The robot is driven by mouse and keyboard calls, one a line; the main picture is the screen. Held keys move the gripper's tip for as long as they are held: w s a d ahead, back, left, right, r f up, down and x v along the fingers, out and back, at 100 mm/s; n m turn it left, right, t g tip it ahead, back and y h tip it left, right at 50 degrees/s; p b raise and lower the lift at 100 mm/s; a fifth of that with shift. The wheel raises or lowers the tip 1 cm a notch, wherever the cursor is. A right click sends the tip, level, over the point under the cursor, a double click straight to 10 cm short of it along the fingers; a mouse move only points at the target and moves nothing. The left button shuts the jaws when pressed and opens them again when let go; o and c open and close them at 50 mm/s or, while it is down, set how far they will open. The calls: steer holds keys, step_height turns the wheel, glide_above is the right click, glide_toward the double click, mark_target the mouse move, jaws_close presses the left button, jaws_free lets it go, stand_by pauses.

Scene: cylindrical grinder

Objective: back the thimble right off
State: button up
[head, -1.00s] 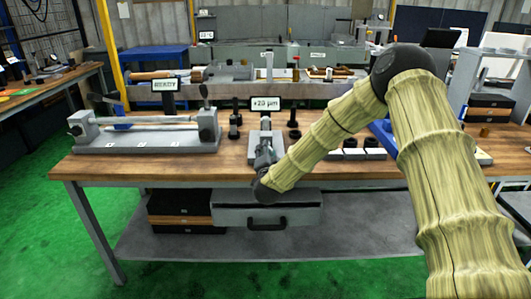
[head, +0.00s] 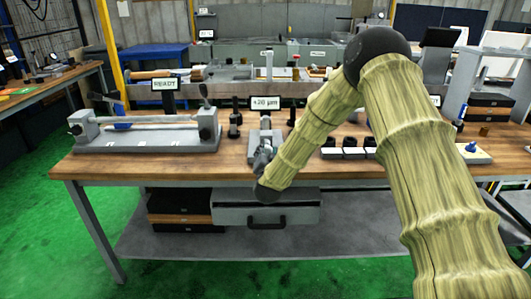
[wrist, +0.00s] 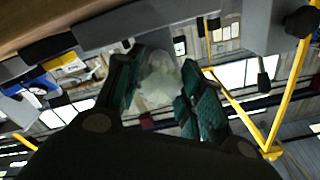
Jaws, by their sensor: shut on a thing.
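The micrometer is mounted on a small grey stand (head: 265,136) at the front middle of the wooden bench, below a small display (head: 265,103) that appears to read +20 µm. My gripper (head: 263,157) is at the front of this stand, small and partly hidden by my wrist. In the wrist view, its two dark teal-padded fingers (wrist: 165,80) close around a pale, rounded, blurred thing, the thimble (wrist: 158,77). The finer markings on the thimble cannot be read.
A grey bench fixture (head: 150,134) holding a long rod stands at left under a READY sign (head: 165,84). Dark posts (head: 235,120) flank the stand.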

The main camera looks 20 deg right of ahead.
steer(key=shift+f, duration=0.15)
steer(key=o, duration=1)
steer(key=shift+s, duration=0.1)
steer(key=v, duration=1.2)
